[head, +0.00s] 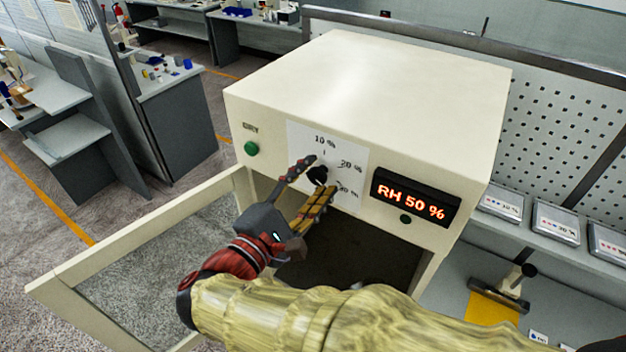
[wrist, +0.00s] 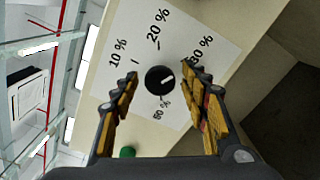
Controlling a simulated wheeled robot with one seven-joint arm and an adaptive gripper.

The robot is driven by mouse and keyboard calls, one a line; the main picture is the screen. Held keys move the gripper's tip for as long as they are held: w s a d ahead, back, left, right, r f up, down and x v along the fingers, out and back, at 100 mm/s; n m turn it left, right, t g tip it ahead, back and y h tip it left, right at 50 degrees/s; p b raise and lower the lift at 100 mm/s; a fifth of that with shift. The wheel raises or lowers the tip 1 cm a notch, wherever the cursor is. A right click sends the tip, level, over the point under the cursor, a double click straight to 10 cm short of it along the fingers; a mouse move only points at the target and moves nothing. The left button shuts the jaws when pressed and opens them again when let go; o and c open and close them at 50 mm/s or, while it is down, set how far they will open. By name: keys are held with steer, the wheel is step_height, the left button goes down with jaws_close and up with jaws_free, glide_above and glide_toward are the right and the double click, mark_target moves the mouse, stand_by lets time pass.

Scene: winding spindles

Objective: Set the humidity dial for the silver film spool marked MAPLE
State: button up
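The black humidity dial (head: 317,175) is on a white scale card (head: 345,160) on the front of a cream cabinet (head: 400,85). In the wrist view the dial (wrist: 160,80) carries a white pointer mark, directed roughly toward the 50 % side. Labels around it include 10 % and 20 %; some are partly covered or hard to read. The display (head: 410,203) reads RH 50 %. My gripper (head: 321,174) is open, its fingers on either side of the dial with visible gaps in the wrist view (wrist: 158,78). No silver spool marked MAPLE can be made out.
The cabinet's glazed door (head: 150,262) stands open to the left. A green button (head: 251,148) is left of the dial. A shelf at right holds several flat silver cases (head: 556,222); a yellow sheet (head: 490,308) lies below. My arm hides much of the dark chamber.

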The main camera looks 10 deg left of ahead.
steer(key=shift+s, duration=0.1)
steer(key=v, duration=1.2)
steer(key=shift+a+f, duration=0.1)
stand_by(0.3)
steer(key=s+d+f+m+g+y+b, duration=0.25)
steer(key=d+f+g, duration=0.35)
steer(key=f, duration=0.5)
steer(key=s+d+f+m+g+y+b, duration=0.1)
steer(key=s+d+f+m+g+b, duration=0.15)
steer(key=d+f+g, duration=0.6)
steer(key=w+d+f+m+t+y+b, duration=0.1)
steer(key=d+f+m+b, duration=0.1)
steer(key=d+m+b, duration=0.3)
steer(key=w+d+f+m+t+y+b, duration=0.1)
steer(key=d+f+m+t+y+b, duration=0.1)
steer(key=d+m+b, duration=0.3)
steer(key=d+f+m, duration=0.1)
steer(key=d+m, duration=0.3)
steer(key=d, duration=0.3)
steer(key=shift+m, duration=0.3)
